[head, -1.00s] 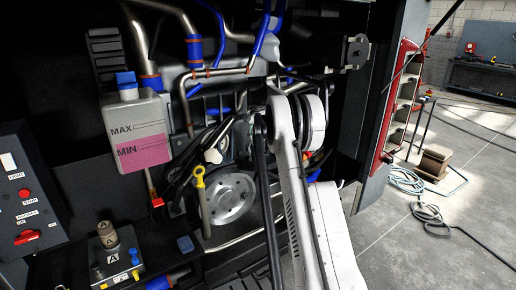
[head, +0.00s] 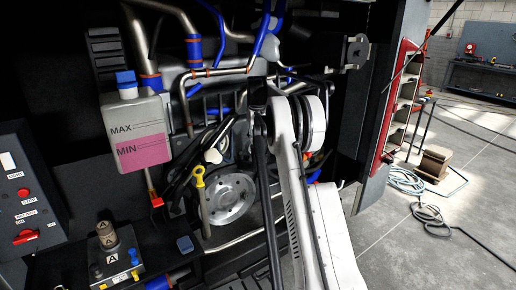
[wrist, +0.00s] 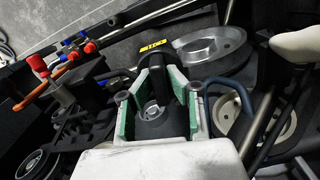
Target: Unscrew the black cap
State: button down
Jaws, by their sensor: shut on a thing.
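In the wrist view, my gripper (wrist: 160,92) has its green-padded fingers closed around a dark round thing, which I take to be the black cap (wrist: 152,116). Its sides are partly hidden by the fingers. A black part with a yellow label (wrist: 153,45) stands just beyond the fingertips. In the head view, my white arm reaches into the engine bay and hides much of the work area. The cap cannot be made out clearly there.
A coolant tank (head: 137,130) with a blue lid hangs at left. Metal pipes (head: 220,75), blue hoses and a metal pulley (head: 230,197) crowd the bay. A yellow-handled dipstick (head: 199,178) stands by the pulley. A control panel (head: 30,200) is at lower left.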

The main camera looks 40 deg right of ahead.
jog(key=shift+n, duration=1.2)
jog(key=n, duration=0.3)
jog(key=c, duration=1.2)
grip_release()
jog(key=shift+c, duration=0.2)
jog(key=shift+r, duration=0.15)
jog(key=shift+r+p, duration=2.75)
jog(key=shift+r, duration=2.2)
